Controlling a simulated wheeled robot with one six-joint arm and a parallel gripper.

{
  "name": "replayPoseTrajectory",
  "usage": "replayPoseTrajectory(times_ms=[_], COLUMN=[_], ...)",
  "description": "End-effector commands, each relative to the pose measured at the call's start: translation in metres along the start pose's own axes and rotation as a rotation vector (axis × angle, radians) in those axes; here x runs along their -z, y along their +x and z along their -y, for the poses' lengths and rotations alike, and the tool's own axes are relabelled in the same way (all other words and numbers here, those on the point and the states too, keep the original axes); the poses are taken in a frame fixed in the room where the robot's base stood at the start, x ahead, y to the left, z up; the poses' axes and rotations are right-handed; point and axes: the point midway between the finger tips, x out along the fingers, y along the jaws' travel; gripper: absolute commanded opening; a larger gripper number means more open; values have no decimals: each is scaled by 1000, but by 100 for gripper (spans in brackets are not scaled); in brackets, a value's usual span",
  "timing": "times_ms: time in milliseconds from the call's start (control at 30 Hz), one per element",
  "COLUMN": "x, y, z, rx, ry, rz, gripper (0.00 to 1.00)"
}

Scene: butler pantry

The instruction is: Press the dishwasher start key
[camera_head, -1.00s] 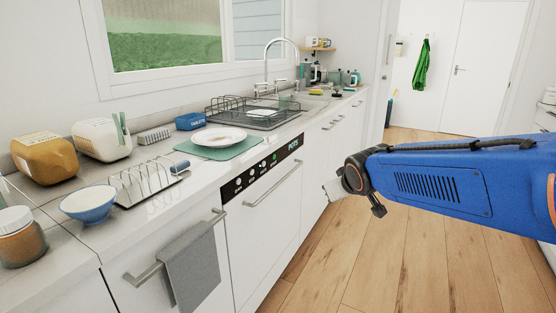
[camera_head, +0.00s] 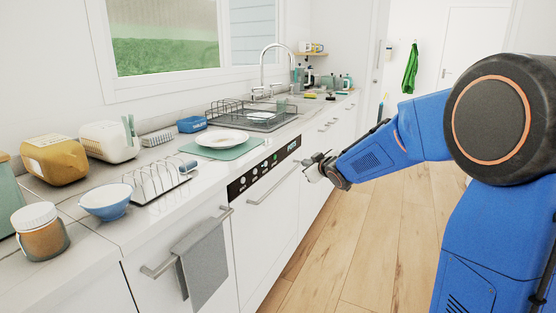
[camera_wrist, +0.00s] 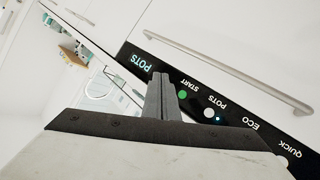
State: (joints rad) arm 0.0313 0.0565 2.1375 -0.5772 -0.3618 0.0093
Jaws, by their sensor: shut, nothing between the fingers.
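The dishwasher (camera_head: 262,225) is set under the counter, with a black control panel (camera_head: 255,178) along its top edge. In the wrist view the panel (camera_wrist: 253,107) shows a green key (camera_wrist: 182,95) labelled START, a white key (camera_wrist: 209,113) labelled POTS, a small blue light, ECO and QUICK labels, and a display reading POTS. My gripper (camera_head: 312,165) is in front of the panel's right end, fingers shut and empty. In the wrist view the shut fingertips (camera_wrist: 161,78) appear just left of the green key. I cannot tell whether they touch the panel.
A bar handle (camera_head: 272,186) runs below the panel. A grey towel (camera_head: 201,265) hangs on the cabinet rail to the left. The counter above holds a plate (camera_head: 221,137) on a green mat, a toast rack (camera_head: 158,182) and a dish rack (camera_head: 252,115). The wooden floor is clear.

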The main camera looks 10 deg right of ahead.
Motion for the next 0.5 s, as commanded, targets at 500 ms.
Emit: replayPoseTrajectory(times_ms=[500], x=[2], y=[8], z=[2], rx=[9], ry=[-9], rz=[-19], gripper=[0])
